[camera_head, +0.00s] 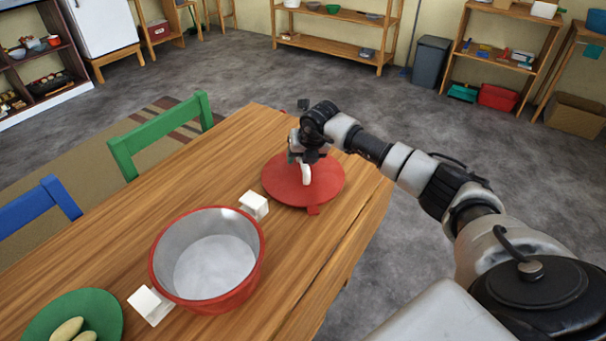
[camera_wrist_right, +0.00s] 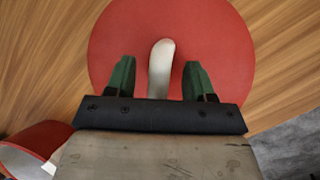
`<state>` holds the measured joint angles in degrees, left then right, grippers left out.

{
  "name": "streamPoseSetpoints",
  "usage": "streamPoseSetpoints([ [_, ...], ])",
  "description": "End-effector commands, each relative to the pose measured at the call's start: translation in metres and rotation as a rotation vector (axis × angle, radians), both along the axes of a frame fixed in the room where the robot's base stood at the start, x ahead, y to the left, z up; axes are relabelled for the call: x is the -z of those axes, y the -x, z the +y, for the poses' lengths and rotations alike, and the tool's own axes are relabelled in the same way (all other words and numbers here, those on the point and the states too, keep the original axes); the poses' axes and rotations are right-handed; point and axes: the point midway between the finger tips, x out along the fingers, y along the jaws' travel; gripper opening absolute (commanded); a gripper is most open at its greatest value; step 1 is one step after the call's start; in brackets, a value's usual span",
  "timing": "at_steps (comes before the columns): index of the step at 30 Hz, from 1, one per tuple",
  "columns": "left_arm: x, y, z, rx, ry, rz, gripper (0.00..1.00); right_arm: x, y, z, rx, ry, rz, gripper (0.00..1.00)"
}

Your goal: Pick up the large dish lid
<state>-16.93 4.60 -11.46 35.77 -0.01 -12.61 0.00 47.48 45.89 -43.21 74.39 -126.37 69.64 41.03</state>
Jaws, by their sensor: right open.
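The large red dish lid (camera_head: 328,181) lies on the wooden table, near its right edge, with a white handle (camera_head: 306,174) standing at its middle. My right gripper (camera_head: 308,158) is directly above the lid at the handle. In the right wrist view the lid (camera_wrist_right: 225,50) fills the upper middle, and its white handle (camera_wrist_right: 160,68) stands between the two green fingers of my open right gripper (camera_wrist_right: 160,75). The fingers are apart from the handle on both sides. My left gripper is not in view.
A red pot (camera_head: 211,299) with white handles stands open and empty on the table (camera_head: 300,255), left of the lid. A green plate (camera_head: 107,320) with yellowish food is at the lower left. Green (camera_head: 160,133) and blue (camera_head: 38,213) chairs stand along the far side.

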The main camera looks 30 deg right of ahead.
Motion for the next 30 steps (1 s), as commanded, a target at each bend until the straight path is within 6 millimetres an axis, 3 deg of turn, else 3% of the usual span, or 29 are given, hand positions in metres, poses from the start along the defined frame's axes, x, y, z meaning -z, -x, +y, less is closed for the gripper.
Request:
streamPoseSetpoints([
  [2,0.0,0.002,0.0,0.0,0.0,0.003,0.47,0.0,0.0,0.0,0.0,0.0,0.0,0.5],
  [12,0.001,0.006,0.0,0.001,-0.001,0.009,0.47,0.0,0.0,0.0,0.001,0.0,0.0,0.0],
  [24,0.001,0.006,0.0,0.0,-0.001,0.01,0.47,-0.002,0.0,0.0,0.001,-0.001,-0.001,0.0],
  [30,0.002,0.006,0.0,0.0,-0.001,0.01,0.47,-0.016,0.0,0.0,0.001,0.0,-0.003,0.0],
])
